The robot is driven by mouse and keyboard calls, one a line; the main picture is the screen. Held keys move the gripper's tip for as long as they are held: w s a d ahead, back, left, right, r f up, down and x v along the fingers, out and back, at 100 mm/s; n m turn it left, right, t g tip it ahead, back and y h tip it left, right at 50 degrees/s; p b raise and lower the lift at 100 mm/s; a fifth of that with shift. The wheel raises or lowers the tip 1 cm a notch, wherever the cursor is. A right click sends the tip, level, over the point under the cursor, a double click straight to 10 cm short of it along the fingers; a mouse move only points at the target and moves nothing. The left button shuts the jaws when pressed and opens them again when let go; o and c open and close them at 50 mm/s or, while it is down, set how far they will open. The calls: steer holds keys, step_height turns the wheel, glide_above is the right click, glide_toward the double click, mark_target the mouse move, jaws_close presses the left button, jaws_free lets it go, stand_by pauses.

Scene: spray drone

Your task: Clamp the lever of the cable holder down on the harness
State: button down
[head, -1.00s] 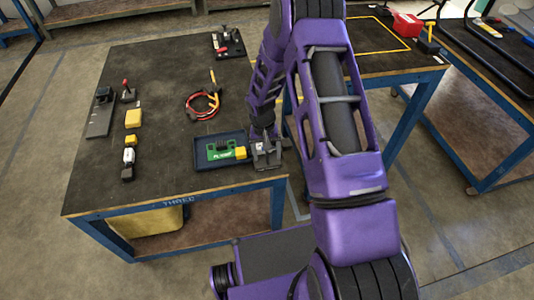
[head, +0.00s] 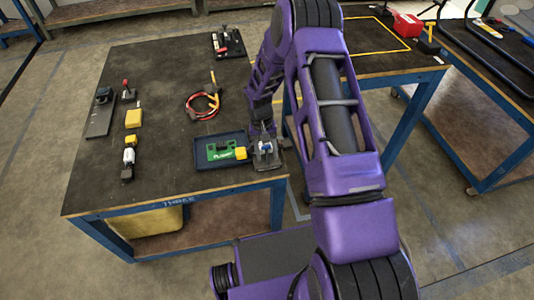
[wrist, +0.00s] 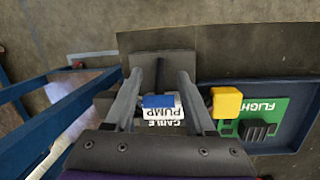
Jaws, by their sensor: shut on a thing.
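The cable holder (head: 266,162) is a dark grey block at the near right corner of the table. In the wrist view it shows a white label reading CABLE PUMP (wrist: 165,115) and a small blue part (wrist: 158,101). My gripper (wrist: 160,76) points down at the holder, one finger on each side of its grey upper part. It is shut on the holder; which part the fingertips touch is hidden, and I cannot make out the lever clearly. A yellow block (wrist: 227,102), perhaps part of the harness, sits just right of the fingers. It also shows in the head view (head: 241,153).
A dark blue tray (head: 203,163) with a green FLIGHT board (head: 219,149) lies beside the holder. A red cable loop (head: 203,104) lies behind it. Several small fixtures and yellow blocks (head: 134,118) stand at the left. The table's front edge is close to the holder.

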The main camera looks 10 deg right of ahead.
steer(key=shift+c, duration=1.6)
jaws_free()
steer(key=shift+r, duration=0.1)
step_height(320, 180, up, 17)
steer(key=w+a+p, duration=0.1)
steer(key=w, duration=0.1)
steer(key=shift+w+a, duration=0.2)
steer(key=shift+w, duration=0.1)
